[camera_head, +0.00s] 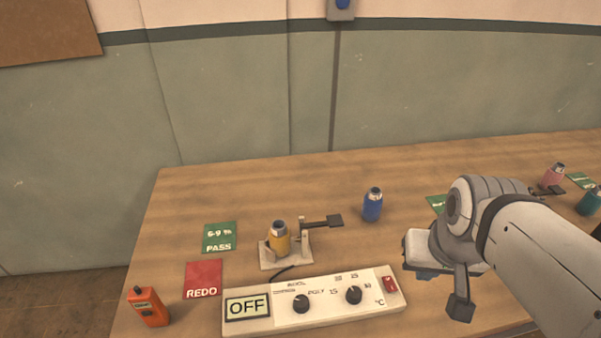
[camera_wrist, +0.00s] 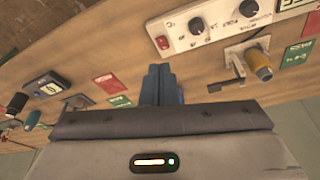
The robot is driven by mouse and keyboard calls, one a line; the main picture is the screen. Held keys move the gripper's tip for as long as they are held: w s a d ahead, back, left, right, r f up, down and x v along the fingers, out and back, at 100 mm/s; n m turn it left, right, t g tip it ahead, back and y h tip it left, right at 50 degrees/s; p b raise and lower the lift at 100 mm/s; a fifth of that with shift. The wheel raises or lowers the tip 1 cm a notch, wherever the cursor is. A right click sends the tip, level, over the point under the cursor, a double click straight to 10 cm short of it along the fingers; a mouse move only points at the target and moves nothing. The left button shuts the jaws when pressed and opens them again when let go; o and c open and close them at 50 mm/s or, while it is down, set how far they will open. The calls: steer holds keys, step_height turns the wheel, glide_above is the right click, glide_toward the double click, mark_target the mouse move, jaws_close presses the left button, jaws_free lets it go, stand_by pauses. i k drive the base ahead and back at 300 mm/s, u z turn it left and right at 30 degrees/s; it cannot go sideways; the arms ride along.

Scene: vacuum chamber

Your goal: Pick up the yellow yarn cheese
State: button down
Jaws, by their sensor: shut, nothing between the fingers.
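The yellow yarn cheese (camera_head: 279,241) is a small yellow spool with a grey top. It stands upright on a small pale stand (camera_head: 298,258) with a dark flat arm, left of the middle of the table. It also shows in the wrist view (camera_wrist: 258,66) at the upper right, tilted by the camera angle. My gripper (camera_wrist: 160,72) is shut and empty, with its two bluish fingers side by side. It is over the table, well to the right of the yellow cheese in the head view and apart from it.
A white control box (camera_head: 325,301) with knobs, a red switch and an OFF display lies in front of the stand. A blue bottle (camera_head: 372,205) stands behind right. Green PASS (camera_head: 219,238) and red REDO (camera_head: 203,278) cards and an orange device (camera_head: 148,307) lie left.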

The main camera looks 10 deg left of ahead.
mark_target(279, 235)
steer(key=k, duration=1.1)
steer(key=u, duration=0.75)
steer(key=i, duration=1.25)
steer(key=z, duration=0.15)
